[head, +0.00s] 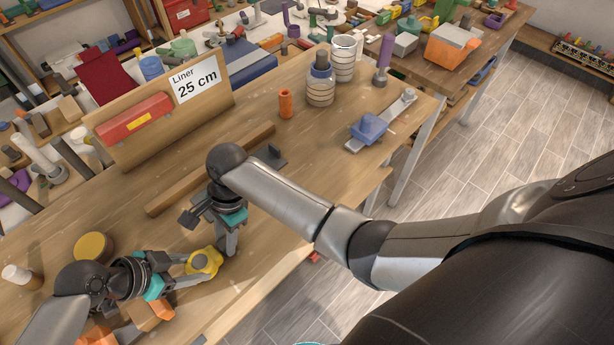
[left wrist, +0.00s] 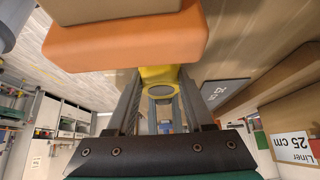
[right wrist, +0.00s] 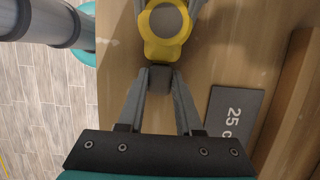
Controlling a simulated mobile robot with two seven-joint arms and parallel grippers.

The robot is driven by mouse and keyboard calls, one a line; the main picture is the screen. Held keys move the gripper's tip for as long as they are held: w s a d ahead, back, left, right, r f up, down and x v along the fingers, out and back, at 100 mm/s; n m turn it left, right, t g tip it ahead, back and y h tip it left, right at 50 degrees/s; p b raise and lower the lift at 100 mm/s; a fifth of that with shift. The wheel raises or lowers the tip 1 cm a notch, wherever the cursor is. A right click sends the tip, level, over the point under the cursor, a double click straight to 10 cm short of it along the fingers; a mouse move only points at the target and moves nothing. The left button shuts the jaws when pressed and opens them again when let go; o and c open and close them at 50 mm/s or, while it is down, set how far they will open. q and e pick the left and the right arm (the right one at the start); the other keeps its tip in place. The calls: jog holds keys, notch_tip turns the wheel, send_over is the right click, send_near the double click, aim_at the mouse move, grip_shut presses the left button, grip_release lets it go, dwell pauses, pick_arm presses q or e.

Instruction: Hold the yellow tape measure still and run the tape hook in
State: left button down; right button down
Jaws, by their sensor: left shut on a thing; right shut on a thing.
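The yellow tape measure (head: 204,261) is near the front edge of the workbench. My left gripper (head: 203,263) is shut on its case from the left; the left wrist view shows the yellow case (left wrist: 160,76) between the fingers (left wrist: 161,84). My right gripper (head: 227,252) points down just right of the case. In the right wrist view its fingers (right wrist: 159,80) meet on the small dark tape hook (right wrist: 159,77), close against the case's yellow front (right wrist: 164,48). No length of tape can be made out between hook and case.
A dark plate marked 25 (right wrist: 234,116) lies near a long wooden strip (head: 210,172). A board labelled Liner 25 cm (head: 200,108) stands behind. Orange blocks (head: 98,336) lie below my left gripper, and a round yellow-topped piece (head: 93,247) stands at left.

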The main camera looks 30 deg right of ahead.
jog(key=c, duration=0.5)
grip_release()
jog(key=shift+r, duration=0.1)
jog(key=v, duration=1.1)
jog(key=shift+d+r, duration=0.2)
jog(key=shift+r, duration=0.2)
